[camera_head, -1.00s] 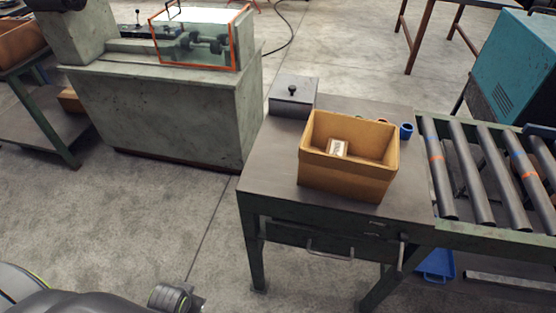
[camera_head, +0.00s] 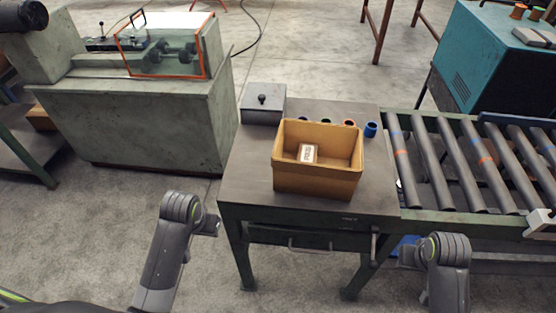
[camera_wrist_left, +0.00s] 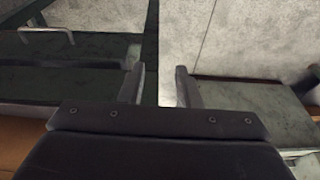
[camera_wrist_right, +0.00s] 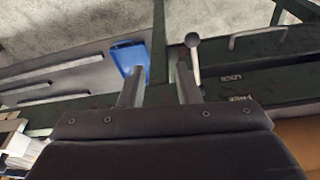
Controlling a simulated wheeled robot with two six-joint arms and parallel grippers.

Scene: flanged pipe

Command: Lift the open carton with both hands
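The open carton (camera_head: 318,183) is a tan, open-topped box standing upright on the dark workbench (camera_head: 245,190). A small white-labelled box (camera_head: 308,153) lies inside it. My left gripper (camera_head: 210,226) is left of the carton, near the bench's front left corner, apart from it. Its two fingers stand apart and empty in the left wrist view (camera_wrist_left: 160,85). My right gripper (camera_head: 408,256) is right of and nearer than the carton, by the bench's front right corner. Its fingers are also apart and empty in the right wrist view (camera_wrist_right: 160,85). Slivers of carton show in the left wrist view (camera_wrist_left: 12,145) and right wrist view (camera_wrist_right: 298,135).
A grey lidded box (camera_head: 262,105) stands behind the carton to the left. Orange and blue rings (camera_head: 371,130) lie behind it. A roller conveyor (camera_head: 470,165) adjoins the bench's right side. The bench front has a drawer handle (camera_head: 310,249) and a lever (camera_head: 374,243).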

